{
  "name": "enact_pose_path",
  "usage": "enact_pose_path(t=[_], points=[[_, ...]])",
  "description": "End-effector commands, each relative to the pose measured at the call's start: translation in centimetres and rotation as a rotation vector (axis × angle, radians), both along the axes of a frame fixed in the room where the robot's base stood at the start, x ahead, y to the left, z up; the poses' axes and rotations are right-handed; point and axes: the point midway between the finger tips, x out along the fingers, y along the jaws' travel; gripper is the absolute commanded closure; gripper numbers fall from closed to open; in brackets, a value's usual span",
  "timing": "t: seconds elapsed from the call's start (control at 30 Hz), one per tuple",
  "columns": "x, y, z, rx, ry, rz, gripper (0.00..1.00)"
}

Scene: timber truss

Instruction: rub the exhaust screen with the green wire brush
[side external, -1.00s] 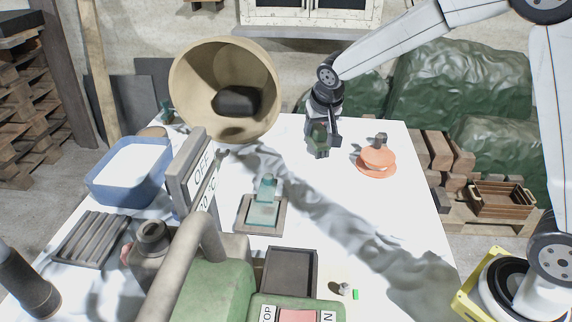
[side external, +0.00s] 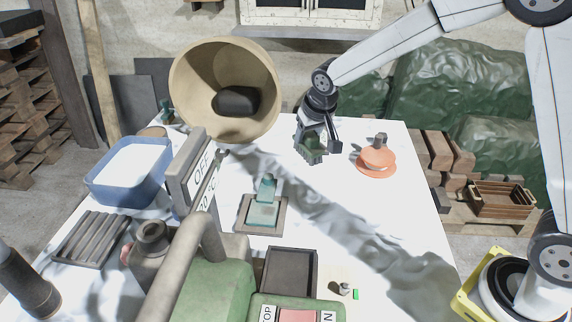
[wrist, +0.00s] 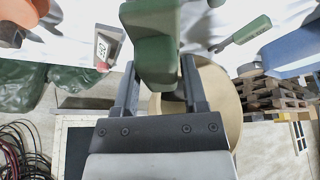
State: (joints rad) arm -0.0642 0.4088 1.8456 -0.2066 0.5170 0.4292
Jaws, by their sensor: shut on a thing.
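My gripper (side external: 318,136) is shut on the green wire brush (side external: 311,148) and holds it over the back right of the white table. In the wrist view, the brush's green body (wrist: 156,40) sits between the two dark fingers (wrist: 157,90). Its bristles are not clearly seen. I cannot pick out the exhaust screen for certain. A green machine (side external: 215,290) with a thick bent pipe (side external: 185,255) stands in the front, well apart from my gripper. A dark ribbed panel (side external: 92,239) lies at the left.
A large tan drum (side external: 185,90) with a dark lump inside stands at the back. An orange lidded thing (side external: 376,160) sits right of my gripper. A teal block (side external: 264,205) rests on a tray in the middle.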

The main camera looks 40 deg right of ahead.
Motion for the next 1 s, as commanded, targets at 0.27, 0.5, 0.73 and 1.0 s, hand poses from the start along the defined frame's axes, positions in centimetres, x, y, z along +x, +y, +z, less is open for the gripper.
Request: enact_pose_path(t=[0.27,0.5,0.73,1.0], points=[[0.2,3.3,-0.9,0.001,-0.001,0.227,0.92],[0.2,5.9,-1.6,0.001,-0.002,0.415,0.92],[0.3,8.4,-2.2,0.002,-0.001,0.597,0.92],[0.2,11.6,-2.9,0.002,-0.001,0.819,0.92]])
